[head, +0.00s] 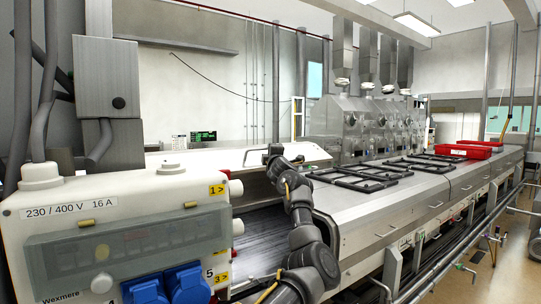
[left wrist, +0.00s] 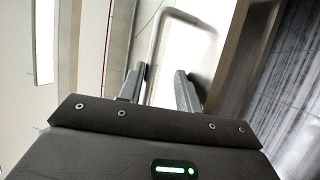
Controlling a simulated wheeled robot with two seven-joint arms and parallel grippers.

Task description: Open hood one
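The nearest hood (head: 220,163) is a pale panel that stands raised behind a dark, open bay (head: 240,245) in the head view. The bay's streaked grey inside also shows at the right of the left wrist view (left wrist: 295,105). My left gripper (head: 275,152) is up at the hood's edge, small and partly hidden by its own arm. In the left wrist view, its two fingers (left wrist: 160,88) are apart. A bent grey handle bar (left wrist: 153,45) runs between them, close to the left finger, with a gap to the right finger. My right gripper is out of view.
A white electrical box (head: 120,215) with blue sockets fills the near left. Closed metal covers with black frames (head: 362,178) run away to the right. Red trays (head: 480,144) lie on the far end. A pipe rail (head: 440,262) and floor lie along the right.

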